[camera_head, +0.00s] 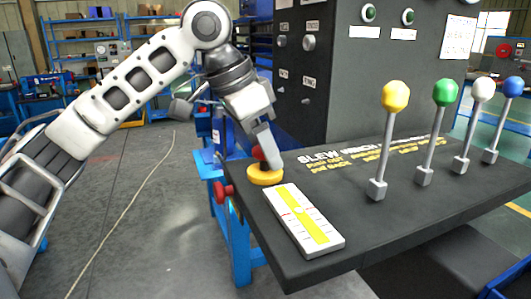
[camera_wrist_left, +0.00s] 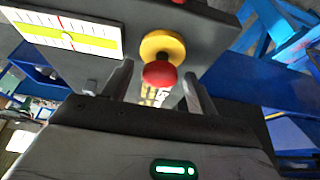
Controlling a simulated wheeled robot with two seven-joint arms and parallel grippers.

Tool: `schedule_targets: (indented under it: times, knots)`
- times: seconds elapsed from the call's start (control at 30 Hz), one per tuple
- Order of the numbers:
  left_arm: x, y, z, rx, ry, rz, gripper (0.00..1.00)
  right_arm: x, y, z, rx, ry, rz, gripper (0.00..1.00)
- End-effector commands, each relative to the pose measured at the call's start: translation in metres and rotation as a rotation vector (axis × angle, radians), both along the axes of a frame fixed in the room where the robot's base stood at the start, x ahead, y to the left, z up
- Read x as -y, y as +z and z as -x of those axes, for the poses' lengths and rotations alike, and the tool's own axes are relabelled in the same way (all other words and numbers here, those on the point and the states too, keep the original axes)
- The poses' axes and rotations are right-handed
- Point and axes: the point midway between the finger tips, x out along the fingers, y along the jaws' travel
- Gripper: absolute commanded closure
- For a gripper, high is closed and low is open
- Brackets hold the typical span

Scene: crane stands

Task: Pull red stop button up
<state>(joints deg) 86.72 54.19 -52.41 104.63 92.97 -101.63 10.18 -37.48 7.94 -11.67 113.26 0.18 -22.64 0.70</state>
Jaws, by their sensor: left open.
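The red stop button (camera_wrist_left: 159,74) sits on a round yellow base (camera_wrist_left: 161,44) on the dark console. In the head view the red button (camera_head: 259,153) is partly hidden behind my left gripper's fingers, above the yellow base (camera_head: 264,177). My left gripper (camera_head: 270,150) reaches down from the upper left, close to the button. In the left wrist view its two fingers (camera_wrist_left: 158,85) are spread apart, with the button's red head between and just beyond them. No grip on the button shows. My right gripper is not in view.
A white and yellow gauge plate (camera_head: 303,220) lies beside the button. Levers with yellow (camera_head: 396,96), green (camera_head: 446,92), white (camera_head: 483,89) and blue (camera_head: 514,86) knobs stand to the right. A dark cabinet (camera_head: 350,70) rises behind.

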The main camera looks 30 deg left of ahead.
Motion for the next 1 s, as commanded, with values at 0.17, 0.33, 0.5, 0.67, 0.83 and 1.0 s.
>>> schedule_targets:
  times: [0.17, 0.33, 0.5, 0.67, 0.83, 1.0]
  knots:
    - [0.0, 0.0, 0.0, -0.001, 0.0, 0.0, 0.42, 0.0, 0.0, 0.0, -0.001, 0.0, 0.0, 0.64]
    - [0.0, 0.005, 0.0, 0.0, -0.001, 0.0, 0.42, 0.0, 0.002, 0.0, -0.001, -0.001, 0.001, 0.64]
    - [0.0, 0.022, 0.0, -0.001, 0.0, 0.001, 0.42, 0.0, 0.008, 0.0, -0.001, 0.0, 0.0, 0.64]
    - [0.001, 0.037, 0.0, 0.001, 0.0, 0.001, 0.42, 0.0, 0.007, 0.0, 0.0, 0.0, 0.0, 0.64]
    - [0.001, 0.054, 0.0, 0.001, -0.001, 0.0, 0.42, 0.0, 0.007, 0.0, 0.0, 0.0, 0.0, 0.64]
    - [0.0, 0.067, 0.0, 0.0, -0.001, 0.0, 0.42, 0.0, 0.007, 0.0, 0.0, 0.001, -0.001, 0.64]
